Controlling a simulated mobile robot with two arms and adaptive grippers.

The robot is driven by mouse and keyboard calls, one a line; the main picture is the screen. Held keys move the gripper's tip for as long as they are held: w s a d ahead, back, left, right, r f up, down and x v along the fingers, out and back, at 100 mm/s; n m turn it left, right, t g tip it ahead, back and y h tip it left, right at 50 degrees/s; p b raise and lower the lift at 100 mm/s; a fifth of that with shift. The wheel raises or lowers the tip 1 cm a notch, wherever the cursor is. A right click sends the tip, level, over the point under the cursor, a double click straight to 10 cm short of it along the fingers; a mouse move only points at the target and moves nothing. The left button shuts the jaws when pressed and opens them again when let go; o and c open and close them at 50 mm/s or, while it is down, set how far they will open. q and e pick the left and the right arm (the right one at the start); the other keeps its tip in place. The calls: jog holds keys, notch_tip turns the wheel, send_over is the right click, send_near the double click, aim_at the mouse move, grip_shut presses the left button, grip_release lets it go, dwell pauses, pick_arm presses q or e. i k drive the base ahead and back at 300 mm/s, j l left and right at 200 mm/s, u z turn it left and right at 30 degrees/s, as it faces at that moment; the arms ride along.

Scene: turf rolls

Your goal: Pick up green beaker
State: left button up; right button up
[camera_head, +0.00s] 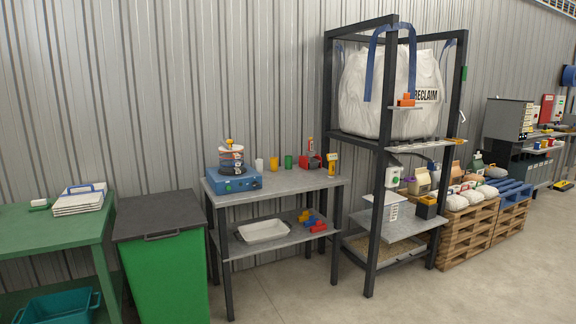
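A small green beaker (288,161) stands upright at the back of the grey metal table (315,183), near the wall. A yellow-orange beaker (273,163) stands just left of it, and a white beaker (259,165) further left. A red device (309,161) stands to its right. Neither of my grippers shows in the head view, so nothing is seen touching the green beaker.
A blue sieve shaker (233,180) stands on the table's left. A white tray (263,230) lies on the lower shelf. A green bin (165,275) stands left, a big-bag frame (377,190) right. The floor (290,300) in front is clear.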

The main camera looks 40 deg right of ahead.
aim_at(288, 160)
jog(key=z, duration=1.8)
jog(key=j, duration=0.35)
jog(key=i+j+u, duration=0.1)
jog(key=i+j, duration=0.3)
jog(key=j, duration=0.25)
jog(key=i+j+u, duration=0.1)
jog(key=i+j, duration=0.35)
jog(key=j, duration=0.2)
jog(key=i+j+u, duration=0.1)
jog(key=i+j, duration=0.3)
jog(key=j, duration=0.15)
jog(key=i+l+u, duration=0.2)
jog(key=i+l, duration=0.3)
jog(key=i, duration=0.25)
jog(key=i+l+u, duration=0.2)
jog(key=i+l, duration=0.4)
jog(key=i, duration=0.1)
